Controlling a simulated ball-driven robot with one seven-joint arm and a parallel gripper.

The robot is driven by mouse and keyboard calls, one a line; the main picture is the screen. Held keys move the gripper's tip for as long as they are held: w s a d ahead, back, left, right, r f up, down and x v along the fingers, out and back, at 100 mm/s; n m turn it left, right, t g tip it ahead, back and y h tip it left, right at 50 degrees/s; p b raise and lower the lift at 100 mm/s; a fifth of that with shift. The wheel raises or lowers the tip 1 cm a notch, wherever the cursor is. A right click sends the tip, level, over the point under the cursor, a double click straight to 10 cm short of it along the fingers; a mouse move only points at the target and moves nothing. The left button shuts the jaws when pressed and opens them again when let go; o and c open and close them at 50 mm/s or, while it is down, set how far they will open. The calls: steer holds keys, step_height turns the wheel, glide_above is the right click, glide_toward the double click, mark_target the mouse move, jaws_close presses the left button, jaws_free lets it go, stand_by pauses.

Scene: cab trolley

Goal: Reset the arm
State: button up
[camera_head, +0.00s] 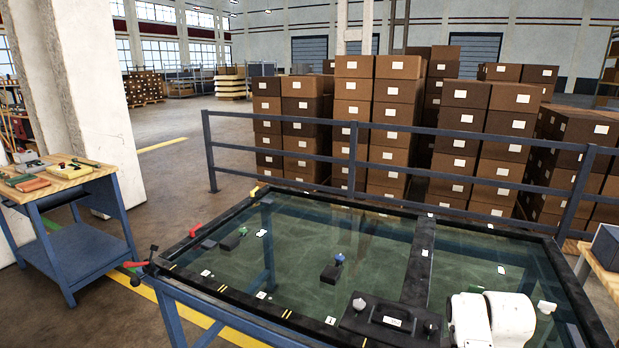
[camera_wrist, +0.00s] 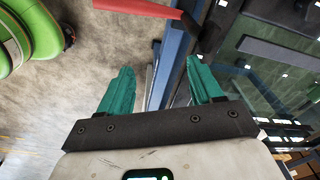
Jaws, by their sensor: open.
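My gripper (camera_wrist: 160,85) shows in the wrist view with its two teal fingers wide apart and nothing between them. In the head view a white part of my arm (camera_head: 490,318) is at the bottom right, over the near right part of the trolley (camera_head: 424,258); the gripper itself is not visible there.
A red bar (camera_wrist: 135,8) crosses the top of the wrist view near the fingers. On the trolley are a black handled block (camera_head: 390,320), a blue-knobbed piece (camera_head: 333,270) and small tags. A railing (camera_head: 350,160) and stacked boxes (camera_head: 390,95) stand behind; a workbench (camera_head: 60,185) stands left.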

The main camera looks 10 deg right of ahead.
steer(key=s+a+f+n, duration=0.3)
steer(key=s+a+n, duration=0.15)
steer(key=s, duration=0.35)
steer(key=s+a+f+n, duration=0.35)
steer(key=s+n, duration=0.25)
steer(key=s, duration=0.2)
steer(key=s+a+n, duration=0.3)
steer(key=s+n, duration=0.1)
steer(key=s, duration=0.2)
steer(key=s+a+r+n+t, duration=0.1)
steer(key=s+a+n, duration=0.3)
steer(key=s+n, duration=0.1)
steer(key=shift+s+r+y, duration=0.2)
steer(key=shift+s+y, duration=0.1)
steer(key=shift+s, duration=0.55)
steer(key=shift+a, duration=0.1)
